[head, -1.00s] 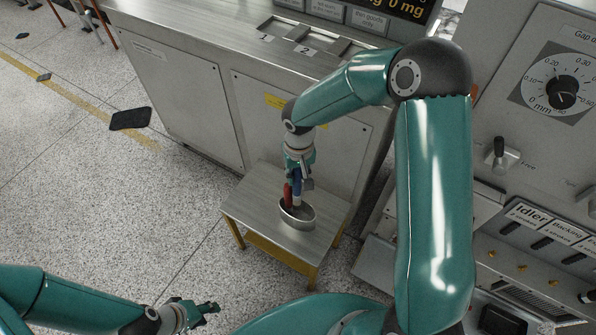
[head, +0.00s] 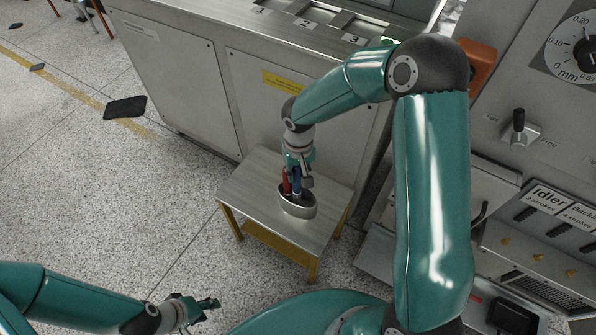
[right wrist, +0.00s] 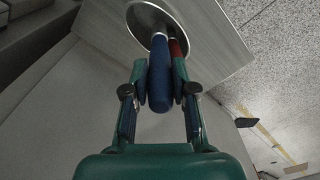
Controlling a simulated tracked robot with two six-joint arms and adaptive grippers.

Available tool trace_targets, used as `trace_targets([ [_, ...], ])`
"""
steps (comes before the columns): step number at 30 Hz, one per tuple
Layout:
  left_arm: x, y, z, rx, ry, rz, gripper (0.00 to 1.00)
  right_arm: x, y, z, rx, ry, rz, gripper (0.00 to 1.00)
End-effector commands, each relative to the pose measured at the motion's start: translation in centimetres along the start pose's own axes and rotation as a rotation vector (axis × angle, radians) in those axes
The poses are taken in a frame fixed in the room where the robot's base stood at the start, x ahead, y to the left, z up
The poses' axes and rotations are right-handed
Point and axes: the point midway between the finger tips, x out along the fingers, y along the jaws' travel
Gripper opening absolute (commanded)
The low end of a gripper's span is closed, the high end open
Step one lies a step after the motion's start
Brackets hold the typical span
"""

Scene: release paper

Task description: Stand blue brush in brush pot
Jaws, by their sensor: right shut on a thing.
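The brush pot (head: 297,204), an oval metal cup, stands on a small table. The blue brush (head: 297,184) is upright with its lower end inside the pot's rim; it also shows in the right wrist view (right wrist: 161,75). My right gripper (head: 297,178) is above the pot and shut on the blue brush; in the right wrist view its fingers (right wrist: 162,88) flank the handle. A red brush (head: 286,182) stands in the pot beside the blue one, and shows behind it in the right wrist view (right wrist: 178,52). My left gripper (head: 208,304) is low at the left, empty, its fingers apart.
The small table (head: 248,195) has a bare metal top and yellow legs. A grey cabinet (head: 180,85) with numbered bays stands behind it. A machine with a dial (head: 586,50) and labelled levers is at the right.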

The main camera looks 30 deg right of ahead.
Motion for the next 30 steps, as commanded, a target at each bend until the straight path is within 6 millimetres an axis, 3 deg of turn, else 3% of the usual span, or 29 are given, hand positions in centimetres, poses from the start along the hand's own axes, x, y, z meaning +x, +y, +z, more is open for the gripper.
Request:
trace_targets([
  [14,0.68,-0.24,-0.01,0.0,0.0,0.0,0.4,0.69,-0.02,-0.02,-0.001,0.0,0.0,0.0],
  [15,0.68,-0.24,-0.01,0.0,0.0,0.0,0.4,0.69,-0.02,-0.02,-0.001,0.0,0.0,0.29],
  [20,0.68,-0.25,-0.01,0.0,0.0,0.0,0.4,0.7,-0.03,-0.02,-0.001,0.0,0.0,0.55],
  [30,0.64,-0.23,-0.02,0.0,0.0,0.0,0.4,0.56,-0.05,-0.03,-0.001,0.0,0.0,0.55],
])
